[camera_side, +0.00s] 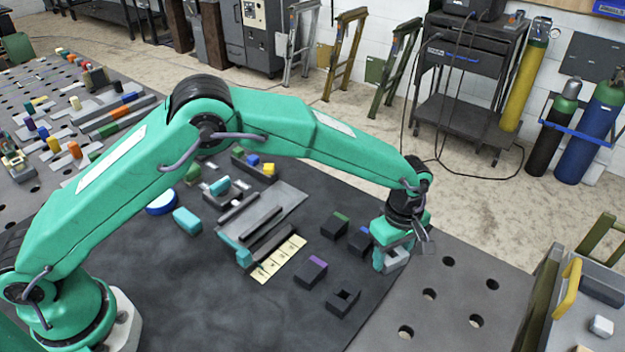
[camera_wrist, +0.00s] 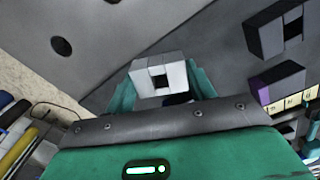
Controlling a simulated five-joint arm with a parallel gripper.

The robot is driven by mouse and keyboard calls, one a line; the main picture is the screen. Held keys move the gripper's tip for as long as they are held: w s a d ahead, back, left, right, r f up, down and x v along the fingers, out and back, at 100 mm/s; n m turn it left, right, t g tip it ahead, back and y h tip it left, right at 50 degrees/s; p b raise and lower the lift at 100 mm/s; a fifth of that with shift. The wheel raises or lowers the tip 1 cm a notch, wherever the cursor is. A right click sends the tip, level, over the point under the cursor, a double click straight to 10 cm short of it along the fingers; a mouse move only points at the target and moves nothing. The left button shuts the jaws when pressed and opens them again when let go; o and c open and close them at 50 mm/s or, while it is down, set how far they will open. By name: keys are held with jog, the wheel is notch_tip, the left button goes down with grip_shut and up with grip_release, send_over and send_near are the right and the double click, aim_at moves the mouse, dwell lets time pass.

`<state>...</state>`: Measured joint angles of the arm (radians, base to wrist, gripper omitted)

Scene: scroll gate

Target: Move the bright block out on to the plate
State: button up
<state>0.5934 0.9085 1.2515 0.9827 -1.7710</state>
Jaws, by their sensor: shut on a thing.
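My gripper (camera_side: 394,251) is at the right edge of the dark mat, with teal fingers pointing down. It is shut on a light grey block (camera_side: 398,259), the brightest block near it. In the wrist view the same block (camera_wrist: 158,76) has a square dark opening and sits between my fingertips (camera_wrist: 170,88). I cannot tell whether the block touches the surface below. A grey plate (camera_side: 272,203) with dark rails lies mid-mat, with a pale yellow marked strip (camera_side: 279,259) at its near end. I cannot tell which surface the task calls the plate.
Dark blocks with a green (camera_side: 335,225), blue (camera_side: 360,240) and purple (camera_side: 310,271) part stand left of my gripper, and a dark hollow block (camera_side: 343,302) is nearer. A teal block (camera_side: 187,220) lies further left. The holed metal table (camera_side: 455,285) at right is clear.

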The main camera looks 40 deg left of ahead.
jog(key=shift+f, duration=0.15)
jog(key=o, duration=1.4)
jog(key=shift+f, duration=0.1)
jog(key=shift+c, duration=0.2)
notch_tip(320, 180, up, 12)
